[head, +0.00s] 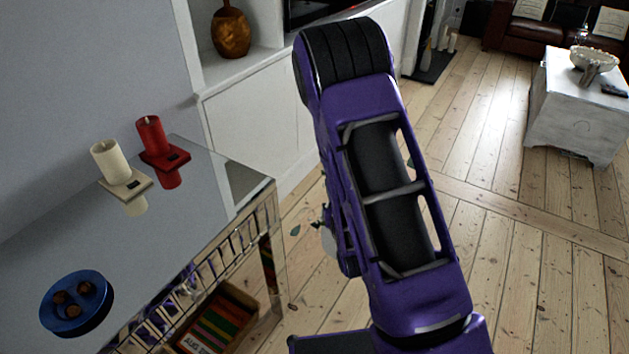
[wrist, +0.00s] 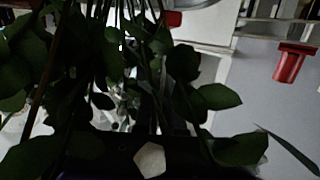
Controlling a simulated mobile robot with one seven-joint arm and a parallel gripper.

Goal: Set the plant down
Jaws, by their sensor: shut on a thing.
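The plant's dark green leaves and thin stems (wrist: 215,97) fill much of the wrist view, very close to the camera. In the head view only small bits of leaf (head: 296,230) show beside my purple arm, which hides the rest. My gripper (wrist: 120,150) is mostly dark and covered by leaves in the wrist view. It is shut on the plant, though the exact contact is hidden. The plant is held to the right of a grey, glossy-topped side table (head: 60,235); I cannot see its base.
The table bears a cream candle (head: 108,160), a red candle (head: 152,138) and a blue dish (head: 77,303) with brown balls. Its middle top is clear. A white cabinet (head: 262,110) with a brown vase (head: 231,33) stands behind. A white chest (head: 572,115) stands far right on open floorboards.

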